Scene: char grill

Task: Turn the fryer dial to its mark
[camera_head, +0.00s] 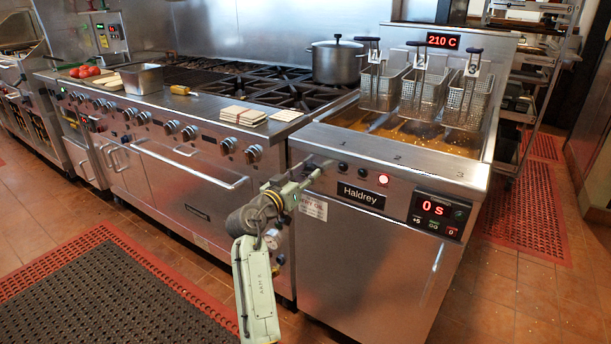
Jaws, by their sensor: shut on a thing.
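The fryer (365,250) is a steel cabinet with a "Haldrey" plate on its front. My gripper (322,169) is at the upper left of the fryer's front panel, shut on the fryer dial. The dial is almost wholly hidden by the gripper fingers, so I cannot make out its pointer or its mark. To its right are two small black knobs (343,168) and a lit red lamp (383,180). A red temperature display (442,41) at the back reads 210 C. The timer panel (437,214) shows 0 s.
Several wire baskets (424,94) hang over the oil vat. The range (170,140) stands to the left, with a pot (338,62), a steel pan (142,78) and stacked white squares (243,116) on it. Floor mats (110,290) lie in front. A shelf rack (545,80) stands at right.

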